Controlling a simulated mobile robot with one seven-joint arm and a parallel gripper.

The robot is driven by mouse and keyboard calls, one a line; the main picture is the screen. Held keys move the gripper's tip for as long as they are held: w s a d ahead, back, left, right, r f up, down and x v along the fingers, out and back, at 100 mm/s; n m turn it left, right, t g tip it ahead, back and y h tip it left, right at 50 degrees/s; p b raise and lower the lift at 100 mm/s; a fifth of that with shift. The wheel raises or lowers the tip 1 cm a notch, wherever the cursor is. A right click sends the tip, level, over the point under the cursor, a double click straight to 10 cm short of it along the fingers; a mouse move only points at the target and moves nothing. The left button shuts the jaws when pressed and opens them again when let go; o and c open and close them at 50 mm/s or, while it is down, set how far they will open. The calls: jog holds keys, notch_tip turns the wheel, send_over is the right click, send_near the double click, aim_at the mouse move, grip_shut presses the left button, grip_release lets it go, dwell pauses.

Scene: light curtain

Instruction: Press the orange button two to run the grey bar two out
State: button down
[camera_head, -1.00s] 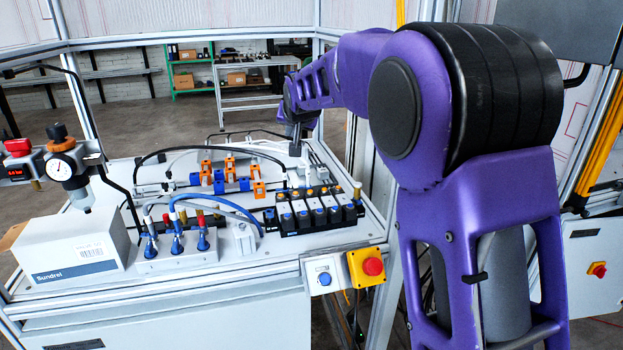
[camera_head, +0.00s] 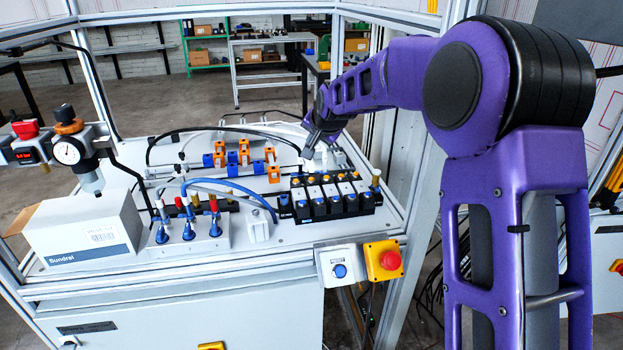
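A row of several small orange buttons (camera_head: 311,179) tops the black-and-white valve block (camera_head: 335,203) at the right of the bench. I cannot read any numbers on them, so I cannot tell which is button two. My gripper (camera_head: 306,157) points down just behind the left half of this row, apparently above the block. It is too small and dark to show whether its fingers are open or shut, and I see nothing held. The grey bar two cannot be made out among the orange and blue fittings (camera_head: 240,158) at the bench's middle.
Blue and black hoses arch over the bench, with a connector block (camera_head: 188,238) at front. A white box (camera_head: 85,230) and a pressure gauge (camera_head: 68,152) stand at left. A yellow box with a red stop button (camera_head: 390,259) and a blue-button box (camera_head: 340,270) hang on the front edge.

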jog(key=b, duration=0.3)
send_over(312, 184)
notch_tip(312, 184, down, 5)
jog(key=shift+f, duration=0.2)
jog(key=shift+f+b, duration=0.45)
jog(key=shift+f, duration=0.45)
dwell(1.0)
jog(key=shift+f+b, duration=0.4)
jog(key=shift+b, duration=0.05)
jog(key=shift+f+b, duration=0.4)
jog(key=shift+f, duration=0.05)
dwell(0.6)
jog(key=shift+r, duration=0.1)
jog(key=shift+r+p, duration=0.45)
jog(key=shift+r, duration=0.4)
jog(key=shift+r+p, duration=1.45)
jog(key=shift+r, duration=0.9)
